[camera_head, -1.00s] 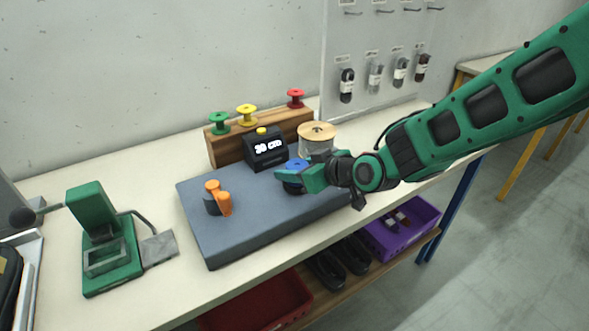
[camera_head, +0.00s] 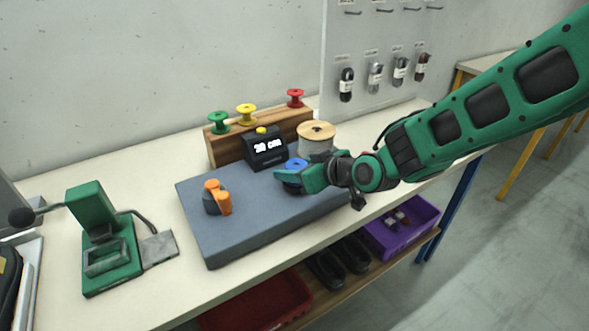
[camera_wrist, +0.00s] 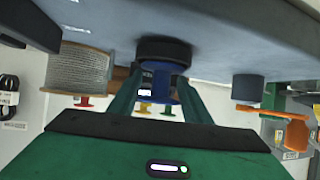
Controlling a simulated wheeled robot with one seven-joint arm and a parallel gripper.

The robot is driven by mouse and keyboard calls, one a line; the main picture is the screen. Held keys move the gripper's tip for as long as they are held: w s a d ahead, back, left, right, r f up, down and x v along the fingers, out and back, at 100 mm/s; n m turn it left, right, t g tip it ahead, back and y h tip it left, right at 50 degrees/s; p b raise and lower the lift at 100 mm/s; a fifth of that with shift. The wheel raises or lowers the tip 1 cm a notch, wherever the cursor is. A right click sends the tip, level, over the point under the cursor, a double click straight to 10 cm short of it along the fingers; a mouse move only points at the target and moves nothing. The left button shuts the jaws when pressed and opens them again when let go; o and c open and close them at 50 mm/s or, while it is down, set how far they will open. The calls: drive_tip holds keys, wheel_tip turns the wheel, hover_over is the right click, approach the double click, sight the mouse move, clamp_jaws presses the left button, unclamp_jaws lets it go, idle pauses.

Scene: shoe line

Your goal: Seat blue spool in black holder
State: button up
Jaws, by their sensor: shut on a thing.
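The blue spool (camera_head: 296,163) is upright at the right part of the grey board, partly hidden by my gripper (camera_head: 290,176). In the wrist view, which is upside down, the blue spool (camera_wrist: 162,80) is between the two fingers of my gripper (camera_wrist: 158,95), which are shut on it. The black holder (camera_wrist: 163,48) is a dark round piece fixed on the board, in line with the spool. The spool's board-side flange meets or overlaps the holder's rim. I cannot tell how deep it sits.
The grey board (camera_head: 225,240) also carries an orange-handled clamp (camera_head: 213,190) and a black counter (camera_head: 265,148). Behind are a wooden rack (camera_head: 228,150) with green, yellow and red spools and a large cord reel (camera_head: 316,138). A green press (camera_head: 108,240) stands left.

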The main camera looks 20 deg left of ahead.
drive_tip(key=shift+f, duration=0.35)
drive_tip(key=o, duration=0.8)
drive_tip(key=shift+v, duration=5.55)
drive_tip(key=shift+w, duration=0.1)
